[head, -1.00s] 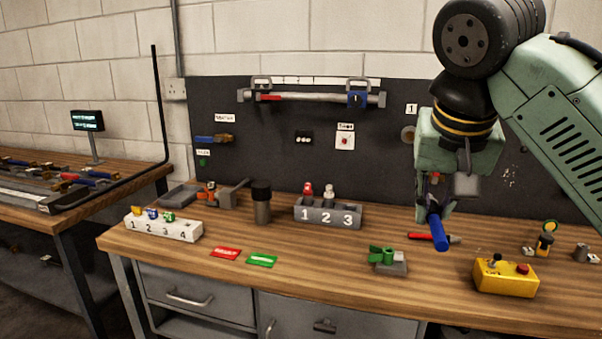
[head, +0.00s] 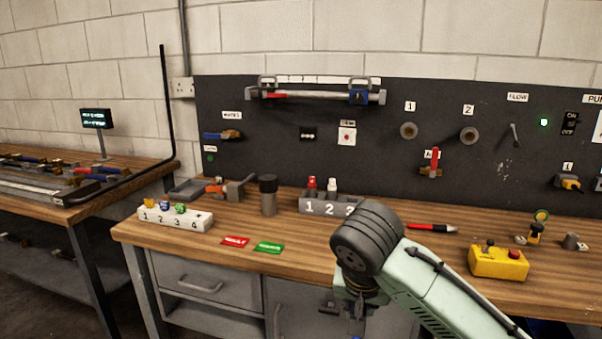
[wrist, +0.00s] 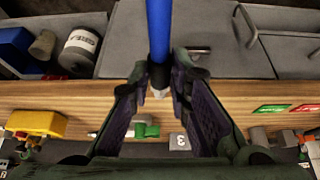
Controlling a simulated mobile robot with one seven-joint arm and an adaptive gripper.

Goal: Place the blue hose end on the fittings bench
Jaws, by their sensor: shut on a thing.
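The blue hose end (wrist: 158,30) is a straight blue length with a pale metal tip in the wrist view. My gripper (wrist: 160,78) is shut on it close to that tip. A wooden bench (head: 350,258) with grey drawers stands ahead, and another wooden bench (head: 130,175) stands at the left. No label shows which is the fittings bench.
The front bench holds a white numbered block (head: 176,217), a grey numbered holder (head: 318,205), a red card (head: 235,241), a green card (head: 269,248), a red-black pen (head: 432,228) and a yellow control box (head: 497,262). A bent black bar (head: 170,110) rises by the left bench, which carries several handled tools.

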